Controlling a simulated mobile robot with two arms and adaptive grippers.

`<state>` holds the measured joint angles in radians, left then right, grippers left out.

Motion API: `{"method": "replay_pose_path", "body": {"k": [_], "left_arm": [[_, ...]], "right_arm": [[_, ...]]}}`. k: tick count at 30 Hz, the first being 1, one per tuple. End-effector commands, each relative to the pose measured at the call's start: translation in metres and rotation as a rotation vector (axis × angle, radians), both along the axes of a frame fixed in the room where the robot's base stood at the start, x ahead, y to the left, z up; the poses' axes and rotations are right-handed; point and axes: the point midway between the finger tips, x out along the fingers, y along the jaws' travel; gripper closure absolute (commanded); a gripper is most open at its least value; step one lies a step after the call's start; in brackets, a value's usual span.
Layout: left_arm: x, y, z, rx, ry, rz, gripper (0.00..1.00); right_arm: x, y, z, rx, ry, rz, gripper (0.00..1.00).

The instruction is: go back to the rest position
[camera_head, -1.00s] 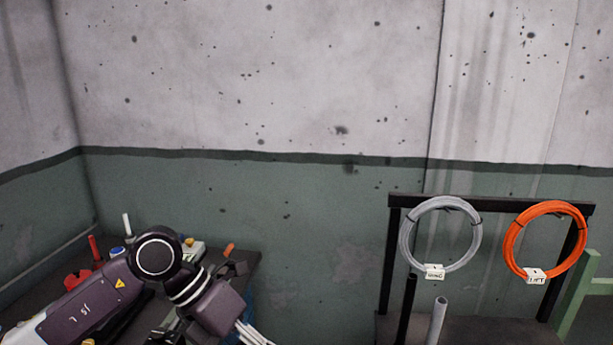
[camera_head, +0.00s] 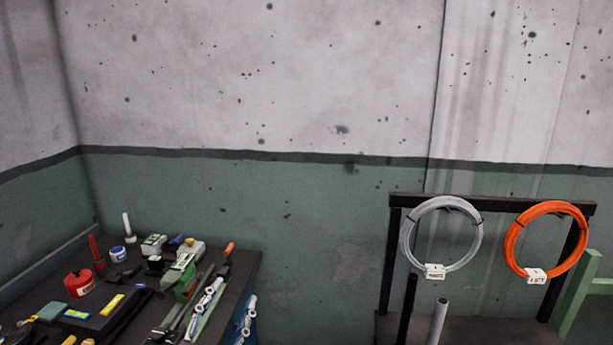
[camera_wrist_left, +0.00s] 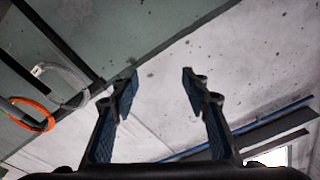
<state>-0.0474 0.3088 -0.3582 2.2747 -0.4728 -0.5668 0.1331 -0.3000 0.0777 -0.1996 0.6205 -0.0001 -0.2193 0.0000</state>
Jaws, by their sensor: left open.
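My left gripper (camera_wrist_left: 158,92) shows in the left wrist view with its two fingers apart and nothing between them. The wall and ceiling area fill the view behind it. The grey ring (camera_head: 407,238) and the orange ring (camera_head: 510,240) hang side by side on the black rack in the head view, each with a white tag. They also show in the left wrist view, the grey ring (camera_wrist_left: 72,70) and the orange ring (camera_wrist_left: 45,108), off to the left of the fingers and apart from them. Neither gripper shows in the head view.
A dark workbench (camera_head: 225,287) at lower left holds tools, a red tin (camera_head: 79,284) and a blue-and-white jar (camera_head: 118,255). The black rack (camera_head: 490,203) stands at right, with a grey upright tube (camera_head: 438,322) in front. A green frame (camera_head: 575,300) is at the right edge.

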Motion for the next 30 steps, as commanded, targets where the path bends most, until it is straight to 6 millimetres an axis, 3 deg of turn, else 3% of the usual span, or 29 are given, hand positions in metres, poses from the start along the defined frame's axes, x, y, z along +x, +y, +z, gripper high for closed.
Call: {"method": "replay_pose_path", "body": {"k": [1, 3, 6, 10, 15, 23, 30], "left_arm": [[-0.009, 0.016, -0.036, -0.041, 0.126, 0.053, 0.57], [-0.026, 0.034, -0.084, -0.086, 0.296, 0.118, 0.57], [-0.064, 0.053, -0.148, -0.135, 0.532, 0.193, 0.57], [-0.124, 0.066, -0.214, -0.179, 0.808, 0.26, 0.57], [-0.196, 0.069, -0.263, -0.21, 1.076, 0.303, 0.57], [-0.294, 0.065, -0.3, -0.236, 1.394, 0.331, 0.57], [-0.274, 0.063, -0.371, -0.224, 1.406, 0.333, 0.57]], "right_arm": [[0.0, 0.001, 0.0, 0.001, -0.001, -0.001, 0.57], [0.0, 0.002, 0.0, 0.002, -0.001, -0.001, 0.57], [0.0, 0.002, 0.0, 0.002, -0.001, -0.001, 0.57], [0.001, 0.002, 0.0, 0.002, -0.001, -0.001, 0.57], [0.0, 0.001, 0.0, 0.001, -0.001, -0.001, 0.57], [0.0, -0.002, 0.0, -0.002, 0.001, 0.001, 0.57], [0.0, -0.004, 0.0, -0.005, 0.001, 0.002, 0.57]]}}
